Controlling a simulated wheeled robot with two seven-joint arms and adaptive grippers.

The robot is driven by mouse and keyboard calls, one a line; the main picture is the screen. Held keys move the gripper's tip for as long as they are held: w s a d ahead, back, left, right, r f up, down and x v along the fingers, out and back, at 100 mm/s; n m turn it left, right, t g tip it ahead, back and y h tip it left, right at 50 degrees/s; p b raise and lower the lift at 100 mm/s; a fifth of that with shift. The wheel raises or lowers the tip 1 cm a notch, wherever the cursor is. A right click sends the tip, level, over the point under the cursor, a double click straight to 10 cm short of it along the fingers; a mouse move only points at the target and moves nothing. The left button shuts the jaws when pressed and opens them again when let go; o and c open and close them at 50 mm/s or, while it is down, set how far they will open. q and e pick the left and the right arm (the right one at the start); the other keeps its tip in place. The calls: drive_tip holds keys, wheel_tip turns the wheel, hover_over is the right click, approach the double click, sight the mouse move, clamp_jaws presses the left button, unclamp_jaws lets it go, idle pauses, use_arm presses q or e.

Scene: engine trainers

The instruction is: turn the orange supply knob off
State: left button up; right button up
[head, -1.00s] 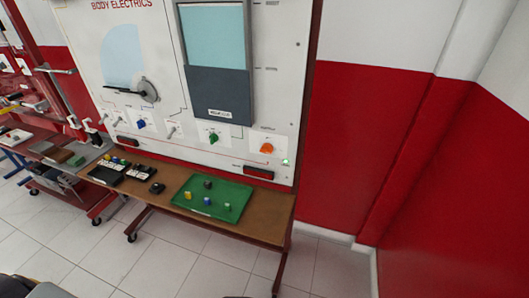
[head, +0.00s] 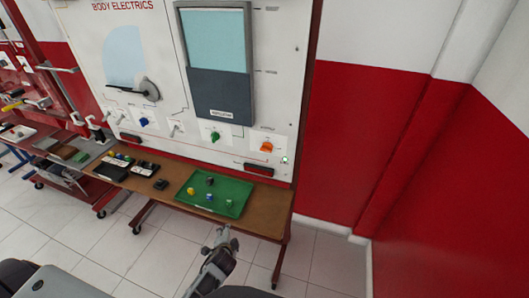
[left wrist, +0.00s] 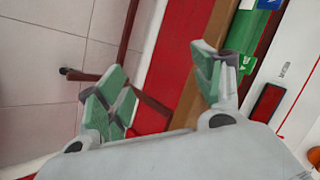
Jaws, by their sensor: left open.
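The orange supply knob (head: 266,147) is at the lower right of the white "Body Electrics" panel (head: 276,90). Its exact pointer direction is too small to tell. A small green light (head: 285,160) glows just right of and below it. My left gripper (head: 222,237) is low in front of the bench, below the knob and apart from it. In the left wrist view its two green-padded fingers (left wrist: 160,88) are spread with nothing between them. The orange knob is partly seen at that view's right edge (left wrist: 314,157). My right gripper is not in view.
A green knob (head: 214,136) and a blue knob (head: 143,122) are left of the orange one. A dark red block (head: 258,170) sits below it. The wooden bench (head: 266,218) bears a green tray (head: 238,187) with several small pieces. Floor right of the bench is clear.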

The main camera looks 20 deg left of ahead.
use_arm(q)
drive_tip(key=w+a+r+m+t+y+p, duration=0.1)
drive_tip(key=w+r+m+t, duration=0.15)
drive_tip(key=r, duration=0.65)
drive_tip(key=w+a+r+m+t+y+p, duration=0.1)
drive_tip(key=w+a+r+m+t, duration=0.2)
drive_tip(key=r, duration=0.7)
drive_tip(key=w+d+r+m+t+h, duration=0.2)
drive_tip(key=w+d+r+m+h, duration=0.1)
drive_tip(key=m, duration=0.7)
drive_tip(key=w+d+r+m+t+h, duration=0.1)
drive_tip(key=w+d+r+m+h, duration=0.2)
drive_tip(key=w+d+m, duration=0.2)
drive_tip(key=d+m, duration=0.3)
drive_tip(key=m, duration=0.3)
drive_tip(key=shift+r+t, duration=0.35)
drive_tip(key=shift+r, duration=0.05)
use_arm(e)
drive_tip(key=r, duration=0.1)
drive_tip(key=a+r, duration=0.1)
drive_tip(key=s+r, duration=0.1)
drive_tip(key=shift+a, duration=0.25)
use_arm(q)
drive_tip(key=shift+w, duration=0.15)
